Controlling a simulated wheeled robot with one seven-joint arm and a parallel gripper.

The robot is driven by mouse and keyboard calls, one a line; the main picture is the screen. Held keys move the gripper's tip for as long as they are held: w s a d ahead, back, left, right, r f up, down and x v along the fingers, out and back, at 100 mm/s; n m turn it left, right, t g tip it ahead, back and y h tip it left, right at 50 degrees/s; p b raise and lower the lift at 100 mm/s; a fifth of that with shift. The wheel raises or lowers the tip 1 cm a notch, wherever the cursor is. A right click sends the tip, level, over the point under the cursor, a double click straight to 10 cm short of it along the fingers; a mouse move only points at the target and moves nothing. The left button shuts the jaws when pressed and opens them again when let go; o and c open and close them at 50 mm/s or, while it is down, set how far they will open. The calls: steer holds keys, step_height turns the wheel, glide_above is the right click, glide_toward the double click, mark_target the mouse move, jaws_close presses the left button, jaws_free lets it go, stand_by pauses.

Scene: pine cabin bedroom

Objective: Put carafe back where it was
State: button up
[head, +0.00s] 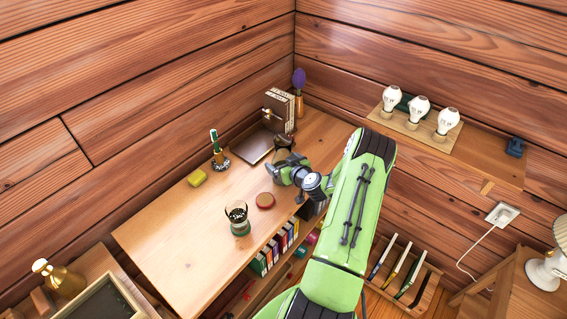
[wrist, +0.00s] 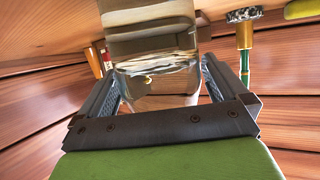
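A clear glass carafe (wrist: 155,75) fills the middle of the wrist view, between the fingers of my gripper (wrist: 160,88). Both fingers lie against its sides, so the gripper looks shut on it. In the head view my gripper (head: 286,168) is at the back right of the wooden desk (head: 190,235), and only a small part of the carafe (head: 283,153) shows behind it. I cannot tell whether the carafe's base touches the desk.
The desk's front left is clear.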

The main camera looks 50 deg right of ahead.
steer(key=shift+r, duration=0.1)
steer(key=shift+s+r, duration=0.2)
steer(key=shift+s, duration=0.1)
steer(key=b+v, duration=0.1)
steer(key=v, duration=1)
steer(key=w+a+r+n+g+y, duration=0.2)
steer(key=a+r+n+g+y, duration=0.3)
steer(key=a, duration=0.7)
steer(key=w+a+r+n+y, duration=0.25)
steer(key=a+r, duration=0.45)
steer(key=a, duration=0.5)
steer(key=s+a+r+m+g+h, duration=0.1)
steer(key=s+a+r, duration=0.3)
steer(key=s, duration=0.5)
steer(key=s+a+r+m+g+h, duration=0.1)
steer(key=s+a+r+m+h, duration=0.1)
steer(key=s, duration=0.8)
step_height(320, 180, up, 4)
steer(key=a+m, duration=0.1)
steer(key=a, duration=0.1)
steer(key=shift+a+f, duration=0.2)
steer(key=shift+a, duration=0.2)
